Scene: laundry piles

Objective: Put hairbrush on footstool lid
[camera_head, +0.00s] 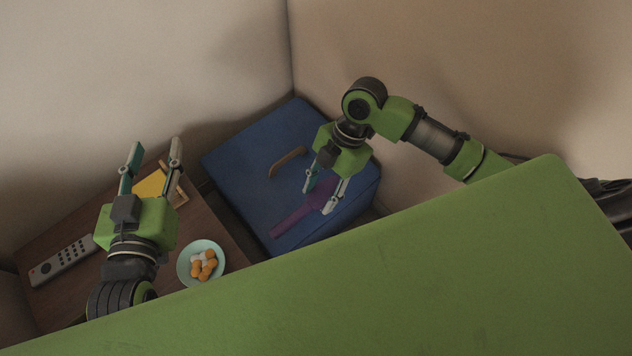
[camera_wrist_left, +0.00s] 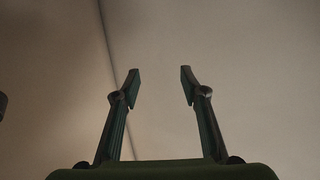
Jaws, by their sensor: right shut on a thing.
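A purple hairbrush (camera_head: 291,221) is in the jaws of my right gripper (camera_head: 318,201), with its handle pointing to the lower left. My right gripper is shut on the hairbrush near its head and partly hides it. The brush shows over the front part of the blue footstool lid (camera_head: 235,162); I cannot tell whether it touches the lid. My left gripper (camera_head: 156,146) is open and empty above the wooden table. In the left wrist view, its fingers (camera_wrist_left: 160,82) are apart with only bare wall between them.
A brown curved handle (camera_head: 288,161) lies on the lid. The wooden table (camera_head: 75,295) at left holds a grey remote (camera_head: 62,262), a yellow item (camera_head: 150,186) and a pale bowl (camera_head: 183,266) with orange and white pieces. Walls (camera_head: 340,50) close in behind. The lid's left part is clear.

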